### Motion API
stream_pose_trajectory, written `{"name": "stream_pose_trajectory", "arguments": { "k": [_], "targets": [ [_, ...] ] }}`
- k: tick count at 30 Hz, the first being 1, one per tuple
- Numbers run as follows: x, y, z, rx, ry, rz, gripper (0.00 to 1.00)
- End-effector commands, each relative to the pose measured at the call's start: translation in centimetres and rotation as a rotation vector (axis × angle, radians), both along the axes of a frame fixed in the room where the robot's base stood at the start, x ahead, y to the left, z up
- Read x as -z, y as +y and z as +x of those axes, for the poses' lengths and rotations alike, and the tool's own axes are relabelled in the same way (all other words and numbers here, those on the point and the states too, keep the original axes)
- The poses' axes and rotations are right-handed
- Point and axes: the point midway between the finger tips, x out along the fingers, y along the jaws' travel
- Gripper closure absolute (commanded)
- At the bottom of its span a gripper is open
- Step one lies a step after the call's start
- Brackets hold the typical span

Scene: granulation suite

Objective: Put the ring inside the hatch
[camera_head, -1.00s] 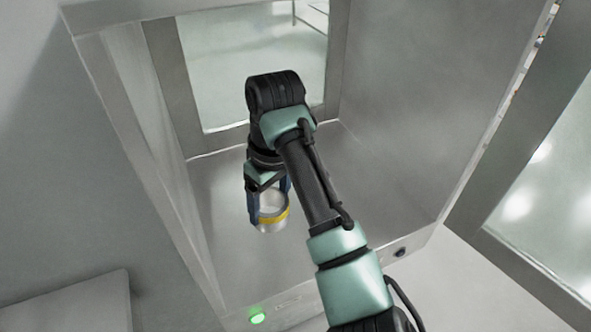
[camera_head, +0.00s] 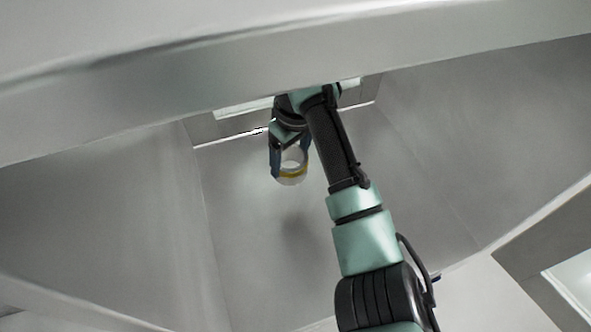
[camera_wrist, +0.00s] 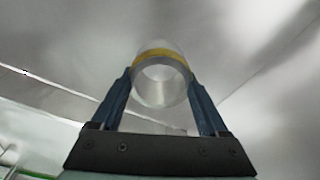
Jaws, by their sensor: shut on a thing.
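The ring (camera_head: 291,176) is a short, hollow metal cylinder with a yellow band. My gripper (camera_head: 289,164) is shut on it, with one blue finger on each side. The wrist view shows the ring (camera_wrist: 160,82) between the fingertips of my gripper (camera_wrist: 160,88), its opening facing the camera. The hatch (camera_head: 240,220) is a grey metal box-like chamber. My forearm reaches into it, and the ring is inside its space, above the floor, with a shadow below. Whether the ring touches any surface cannot be told; it looks held clear.
A broad metal edge (camera_head: 300,60) crosses the top of the head view, close to my arm, and hides part of the back window (camera_head: 245,110). The chamber's side walls stand left and right. The floor around the ring looks bare.

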Motion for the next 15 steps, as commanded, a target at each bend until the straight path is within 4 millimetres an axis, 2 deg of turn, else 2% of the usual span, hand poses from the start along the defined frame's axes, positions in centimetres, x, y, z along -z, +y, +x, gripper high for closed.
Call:
{"name": "stream_pose_trajectory", "arguments": {
  "k": [9, 15],
  "targets": [
    [4.6, -0.1, 0.0, 0.0, 0.001, -0.001, 0.93],
    [5.0, -0.1, 0.0, 0.0, -0.002, -0.001, 0.93]
  ]
}}
